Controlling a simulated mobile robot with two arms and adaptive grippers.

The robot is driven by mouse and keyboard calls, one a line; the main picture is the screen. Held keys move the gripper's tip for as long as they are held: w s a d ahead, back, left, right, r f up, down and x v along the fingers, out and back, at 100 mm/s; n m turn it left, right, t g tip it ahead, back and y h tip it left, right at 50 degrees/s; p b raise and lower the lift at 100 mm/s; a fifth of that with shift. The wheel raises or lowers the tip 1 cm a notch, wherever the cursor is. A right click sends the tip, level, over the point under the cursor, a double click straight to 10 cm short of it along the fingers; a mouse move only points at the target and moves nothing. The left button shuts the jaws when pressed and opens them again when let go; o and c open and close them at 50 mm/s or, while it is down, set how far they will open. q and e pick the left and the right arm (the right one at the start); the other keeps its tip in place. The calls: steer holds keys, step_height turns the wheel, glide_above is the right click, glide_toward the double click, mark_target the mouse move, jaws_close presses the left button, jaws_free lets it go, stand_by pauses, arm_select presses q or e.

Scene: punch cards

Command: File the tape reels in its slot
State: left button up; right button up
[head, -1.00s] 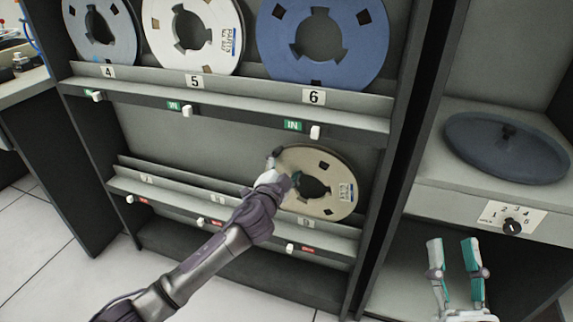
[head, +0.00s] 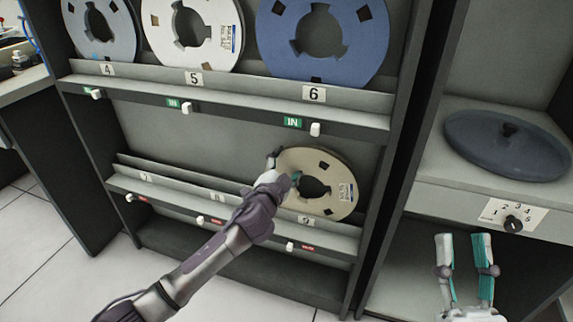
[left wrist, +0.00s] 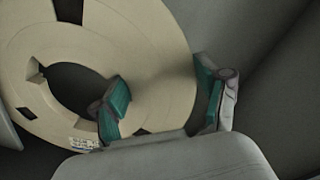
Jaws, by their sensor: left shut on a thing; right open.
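A beige tape reel (head: 340,170) stands upright, leaning slightly, at the slot labelled 9 on the lower shelf (head: 183,187). My left gripper (head: 284,168) is shut on its left side. In the left wrist view, my left gripper (left wrist: 160,92) has one finger in the hub hole and the other outside the rim of the beige reel (left wrist: 150,45). Whether the reel's lower edge rests in the trough is hard to tell. My right gripper (head: 464,247) is open and empty at the lower right, in front of the neighbouring cabinet.
The upper shelf holds reels 4 (head: 123,45), 5 (head: 222,60) and blue 6 (head: 360,65), with green IN tags below. Slots 7 and 8 are empty. A dark round lid (head: 490,150) lies on the right ledge above a numbered knob (head: 513,224). A dark upright divides the two bays.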

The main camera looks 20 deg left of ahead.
steer(key=shift+s+r+t, duration=0.25)
steer(key=shift+r+t, duration=0.15)
steer(key=shift+r, duration=0.05)
steer(key=shift+s+r, duration=0.2)
steer(key=shift+s, duration=0.05)
arm_select(q)
steer(key=shift+f, duration=0.1)
steer(key=o, duration=1.8)
steer(key=shift+f, duration=0.25)
steer(key=shift+c, duration=1.3)
steer(key=shift+r, duration=0.1)
arm_select(e)
steer(key=shift+f, duration=0.1)
